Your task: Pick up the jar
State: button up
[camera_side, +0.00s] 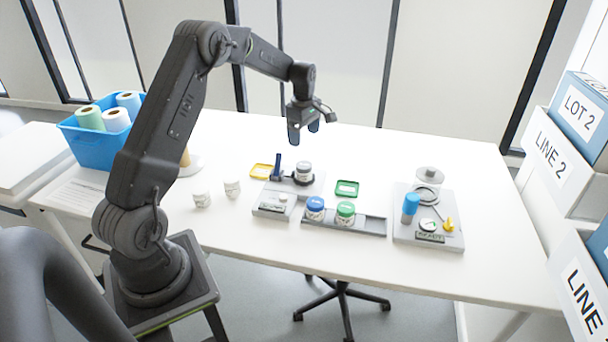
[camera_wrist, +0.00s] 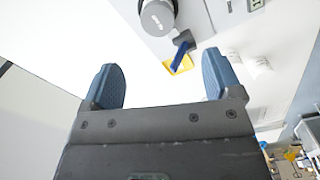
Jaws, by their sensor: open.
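A jar (camera_side: 304,170) with a grey top stands in a dark round holder on a grey station in the side view. In the wrist view a round grey top with small lettering (camera_wrist: 158,17) shows at the upper edge, seemingly the same jar. A blue-lidded jar (camera_side: 315,208) and a green-lidded jar (camera_side: 345,212) stand in a grey tray (camera_side: 374,227). My gripper (camera_side: 303,131) is open and empty, above the table and behind the station. Its two blue-grey fingers also show in the wrist view (camera_wrist: 160,80), apart from everything.
A blue post (camera_side: 277,171) stands close left of the grey-topped jar, near a yellow tray (camera_side: 261,171). A green tray (camera_side: 347,188) and a tool board (camera_side: 412,237) lie right. The back of the table is clear.

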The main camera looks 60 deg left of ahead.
aim_at(304, 165)
notch_tip(304, 165, down, 8)
jog(key=shift+f, duration=0.2)
jog(key=shift+w+a+f, duration=0.1)
jog(key=shift+f, duration=1.2)
jog(key=shift+w+a+f, duration=0.1)
jog(key=shift+f, duration=1.2)
jog(key=c, duration=1)
